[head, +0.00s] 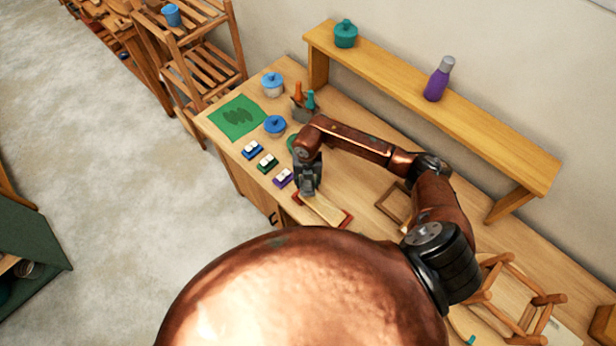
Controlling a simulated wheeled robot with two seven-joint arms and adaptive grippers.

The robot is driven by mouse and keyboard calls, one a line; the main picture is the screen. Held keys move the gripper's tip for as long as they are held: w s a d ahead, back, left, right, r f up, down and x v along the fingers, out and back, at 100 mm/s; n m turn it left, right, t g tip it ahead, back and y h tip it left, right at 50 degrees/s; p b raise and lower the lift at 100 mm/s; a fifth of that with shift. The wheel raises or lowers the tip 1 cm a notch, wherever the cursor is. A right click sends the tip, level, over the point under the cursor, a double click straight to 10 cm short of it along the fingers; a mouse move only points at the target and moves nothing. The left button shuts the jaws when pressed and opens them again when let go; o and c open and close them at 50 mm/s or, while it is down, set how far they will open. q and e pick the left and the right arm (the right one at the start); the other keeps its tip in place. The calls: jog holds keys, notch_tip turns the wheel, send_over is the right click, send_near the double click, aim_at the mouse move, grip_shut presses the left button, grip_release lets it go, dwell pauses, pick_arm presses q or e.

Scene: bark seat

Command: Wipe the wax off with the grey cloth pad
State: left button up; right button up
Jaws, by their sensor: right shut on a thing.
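My right gripper (308,188) points down at the left end of a pale wooden board (325,211). It is shut on a small grey thing that looks like the grey cloth pad, mostly hidden by the fingers. The pad is at or just above the board's end; I cannot tell if it touches. I cannot make out any wax on the board at this size. My left gripper is not in view.
Left of the gripper lie blue (252,151), green (267,163) and purple (283,178) blocks with white tops. A wooden frame (389,205) and a stool frame (487,296) stand right. A raised shelf (400,88) runs behind.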

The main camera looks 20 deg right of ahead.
jog(key=shift+s+r+p, duration=0.1)
jog(key=shift+r+p, duration=0.45)
jog(key=shift+r, duration=0.65)
